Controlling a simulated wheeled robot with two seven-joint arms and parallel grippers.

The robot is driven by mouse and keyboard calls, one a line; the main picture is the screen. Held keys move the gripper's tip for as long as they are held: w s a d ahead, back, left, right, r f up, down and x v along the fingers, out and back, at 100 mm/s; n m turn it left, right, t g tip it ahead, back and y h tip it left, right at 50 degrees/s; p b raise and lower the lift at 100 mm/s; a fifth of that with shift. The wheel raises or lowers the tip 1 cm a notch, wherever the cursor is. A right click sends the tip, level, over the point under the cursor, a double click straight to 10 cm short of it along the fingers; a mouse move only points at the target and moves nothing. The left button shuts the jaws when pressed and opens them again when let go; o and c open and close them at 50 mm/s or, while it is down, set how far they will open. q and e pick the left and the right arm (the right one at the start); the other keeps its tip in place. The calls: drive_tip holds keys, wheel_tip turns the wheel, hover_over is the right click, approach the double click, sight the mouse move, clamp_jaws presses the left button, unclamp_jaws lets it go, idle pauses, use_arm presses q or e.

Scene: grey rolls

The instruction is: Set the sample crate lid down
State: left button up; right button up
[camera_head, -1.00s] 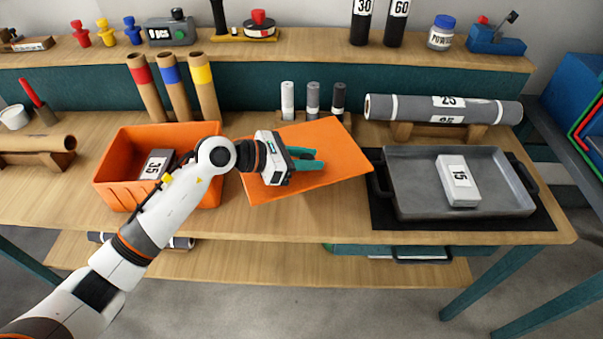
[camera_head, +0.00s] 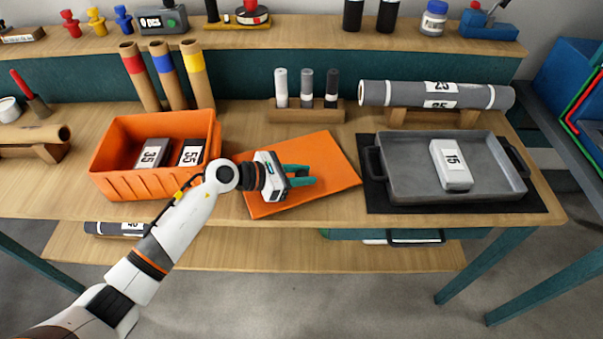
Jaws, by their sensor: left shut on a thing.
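The sample crate lid (camera_head: 318,155) is a flat orange panel right of the crate, above or on the wooden bench top. My left gripper (camera_head: 303,177) is shut on the lid, its teal fingers over the lid's middle. The lid looks close to the bench and slightly turned; I cannot tell whether it touches the wood. The orange crate (camera_head: 130,183) stands open to the left, holding a grey block marked 35 (camera_head: 151,153) and a dark block marked 55 (camera_head: 191,152). My right gripper is not in view.
A grey tray (camera_head: 400,178) with a block marked 15 (camera_head: 452,163) sits on a black mat right of the lid. A wooden holder with three small cylinders (camera_head: 306,112) stands behind the lid. The bench's front edge (camera_head: 330,228) is just before it.

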use_arm(q)
drive_tip(key=o, duration=1.1)
drive_tip(key=shift+c, duration=0.2)
drive_tip(key=v, duration=0.7)
drive_tip(key=shift+s+a+r+b, duration=0.15)
drive_tip(key=shift+a+b, duration=0.05)
drive_tip(key=shift+b, duration=0.15)
